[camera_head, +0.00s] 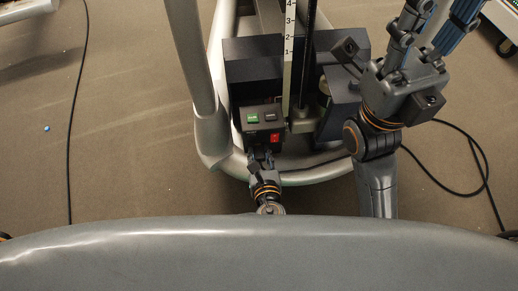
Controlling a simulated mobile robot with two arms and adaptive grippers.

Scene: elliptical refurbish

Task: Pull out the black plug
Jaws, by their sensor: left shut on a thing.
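A dark control box (249,128) sits low inside the machine's frame, with a green switch (252,118), a dark switch beside it and a red switch (275,138). My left gripper (261,153) is at the lower front of this box, pointing up into it. It is shut on a small dark thing, which seems to be the black plug. The fingers mostly hide the plug, so I cannot tell how deep it sits. My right gripper (438,22) is at the upper right, large and close to the camera, with its fingers spread and nothing visible between them.
A pale tubular frame (212,135) curves around the box at the left and front. A white ruler strip (290,38) and dark housings (252,62) stand behind it. Black cables lie on the brown floor at both sides (70,150). The floor at left is mostly clear.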

